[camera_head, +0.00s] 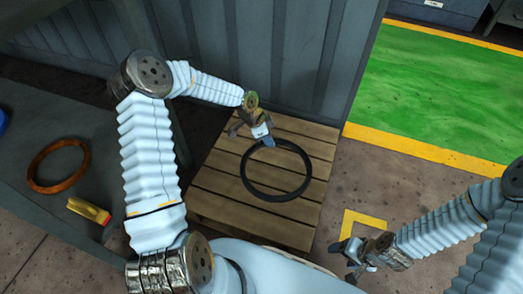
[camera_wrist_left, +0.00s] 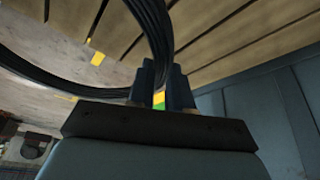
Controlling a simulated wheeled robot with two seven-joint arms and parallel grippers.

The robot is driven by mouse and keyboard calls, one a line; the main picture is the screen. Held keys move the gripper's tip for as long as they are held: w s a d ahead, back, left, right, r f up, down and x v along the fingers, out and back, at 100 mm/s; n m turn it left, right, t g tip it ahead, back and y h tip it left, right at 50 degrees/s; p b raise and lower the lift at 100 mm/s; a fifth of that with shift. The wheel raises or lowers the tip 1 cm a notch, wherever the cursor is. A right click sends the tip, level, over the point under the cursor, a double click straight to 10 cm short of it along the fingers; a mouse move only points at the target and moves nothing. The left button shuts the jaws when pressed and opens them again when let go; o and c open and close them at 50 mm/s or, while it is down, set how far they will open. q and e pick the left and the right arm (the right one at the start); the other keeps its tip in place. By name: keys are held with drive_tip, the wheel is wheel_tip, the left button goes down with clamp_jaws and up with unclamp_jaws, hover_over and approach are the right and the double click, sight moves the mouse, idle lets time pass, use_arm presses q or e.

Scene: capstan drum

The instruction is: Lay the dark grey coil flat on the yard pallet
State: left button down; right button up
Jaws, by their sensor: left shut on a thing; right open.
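The dark grey coil (camera_head: 308,175) is a ring seen over the yard pallet (camera_head: 222,203), a wooden slatted platform beside the grey wall. My left gripper (camera_head: 267,138) is shut on the coil's far rim. In the left wrist view the coil (camera_wrist_left: 155,25) runs up to the left gripper's fingers (camera_wrist_left: 163,85) and curves away to the left. Pallet slats (camera_wrist_left: 235,38) and floor show behind it there. I cannot tell whether the coil's near side touches the slats. My right gripper (camera_head: 343,262) is open and empty, right of the pallet's near corner.
A dark bench (camera_head: 30,213) at the left holds an orange-brown ring (camera_head: 58,184) and a yellow object (camera_head: 89,211). A corrugated grey wall (camera_head: 290,60) stands behind the pallet. A green floor area (camera_head: 440,90) with yellow borders lies at the right, with bare floor nearer.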

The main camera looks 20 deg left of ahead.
use_arm(q)
drive_tip(key=w+a+f+m+g+b, duration=0.1)
drive_tip(key=w+a+f+m+b, duration=0.15)
drive_tip(key=f, duration=0.35)
drive_tip(key=b, duration=0.3)
hover_over(264, 161)
drive_tip(key=a, duration=0.1)
drive_tip(key=shift+m, duration=0.25)
drive_tip(key=shift+s+a+f, duration=0.1)
drive_tip(key=shift+f, duration=1.65)
drive_tip(key=shift+s+a+f, duration=0.1)
drive_tip(key=shift+f, duration=1.6)
use_arm(e)
wheel_tip(264, 161, down, 7)
drive_tip(key=shift+w+d+f, duration=0.1)
use_arm(q)
drive_tip(key=shift+f+b, duration=0.95)
drive_tip(key=shift+b, duration=0.1)
use_arm(e)
drive_tip(key=shift+f, duration=0.85)
use_arm(q)
drive_tip(key=c, duration=1)
unclamp_jaws()
